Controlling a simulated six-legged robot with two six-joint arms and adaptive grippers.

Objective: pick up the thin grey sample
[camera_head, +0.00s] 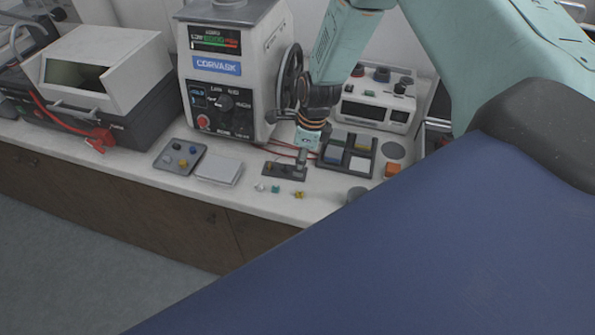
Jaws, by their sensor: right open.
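My right gripper (302,153) points down over the white bench, its arm coming in from the upper right. It is open, with its tips low above or beside a small dark holder (282,171). A small grey upright piece (300,168) shows at the holder's right end, just under the tips; it may be the thin grey sample, but it is too small to be sure. I cannot tell whether the gripper touches it. The gripper hides part of what lies behind. My left gripper is not in view.
The Corvask press (222,75) with its handwheel stands behind left. A compartment tray (347,158) and an orange block (392,169) lie to the right. Small pieces (275,189) lie in front. A tray of coloured pieces (180,147) and a pale slab (219,169) are left.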

